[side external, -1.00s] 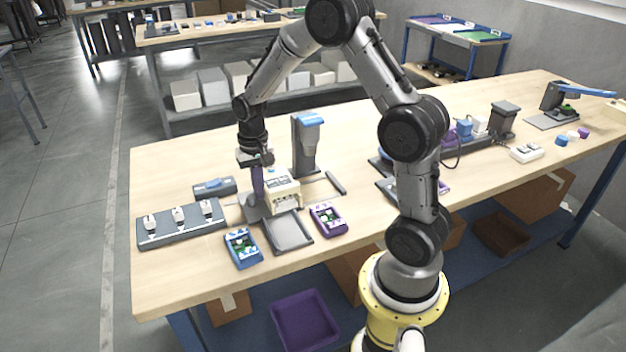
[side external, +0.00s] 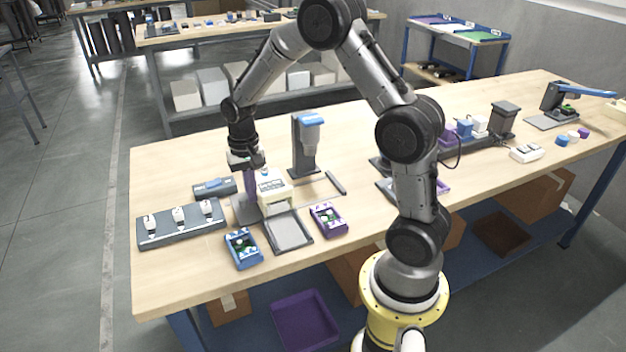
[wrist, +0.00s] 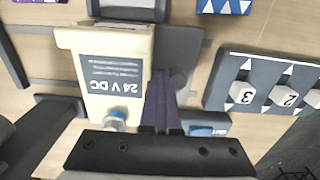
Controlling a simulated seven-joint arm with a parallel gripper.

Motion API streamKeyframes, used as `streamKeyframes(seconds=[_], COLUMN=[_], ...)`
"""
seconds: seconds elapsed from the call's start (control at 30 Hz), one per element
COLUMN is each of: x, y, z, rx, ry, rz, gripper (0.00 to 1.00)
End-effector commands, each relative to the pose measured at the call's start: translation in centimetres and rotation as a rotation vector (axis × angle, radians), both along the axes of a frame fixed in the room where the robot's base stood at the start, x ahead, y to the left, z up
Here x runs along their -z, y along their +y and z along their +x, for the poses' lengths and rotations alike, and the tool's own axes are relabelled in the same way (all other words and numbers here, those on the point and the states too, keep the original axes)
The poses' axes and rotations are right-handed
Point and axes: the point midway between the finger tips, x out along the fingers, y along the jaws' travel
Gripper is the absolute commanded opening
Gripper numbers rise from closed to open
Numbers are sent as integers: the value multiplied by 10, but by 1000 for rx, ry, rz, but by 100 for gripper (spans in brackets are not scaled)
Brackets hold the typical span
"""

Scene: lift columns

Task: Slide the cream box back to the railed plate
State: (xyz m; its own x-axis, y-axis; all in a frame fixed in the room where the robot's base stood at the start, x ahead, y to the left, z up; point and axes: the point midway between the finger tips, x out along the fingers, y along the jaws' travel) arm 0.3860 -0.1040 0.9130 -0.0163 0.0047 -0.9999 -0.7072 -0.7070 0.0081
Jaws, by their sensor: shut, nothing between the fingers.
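The cream box (side external: 275,190) stands upright behind the shallow grey tray (side external: 289,232). In the wrist view the cream box (wrist: 112,55) shows its "24 V DC" label and a blue-tipped knob (wrist: 115,119). A flat grey plate (side external: 243,210) shows at the box's left and seems to run under it; how much of the box rests on it is hidden. My gripper (side external: 252,178) is shut and empty, low at the box's left rear. Its purple fingers (wrist: 159,85) are beside the box's side in the wrist view; contact is unclear.
A grey column with a blue top (side external: 307,145) stands behind the box. A panel with three numbered switches (side external: 180,220) lies left. Blue (side external: 242,248) and purple (side external: 328,219) small trays flank the grey tray. A dark bar (side external: 335,183) lies right.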

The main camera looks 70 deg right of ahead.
Motion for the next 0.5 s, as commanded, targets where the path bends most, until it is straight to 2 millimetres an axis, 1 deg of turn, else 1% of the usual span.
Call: streamKeyframes(seconds=[0.03,0.23,0.27,0.5], x=[-6,-22,-25,-40], y=[0,-1,-1,-2], z=[0,4,4,4], rx=[0,0,0,0], ry=[-2,-16,-18,-17], rz=[-1,-4,-5,-6], gripper=[20,20,25,25])
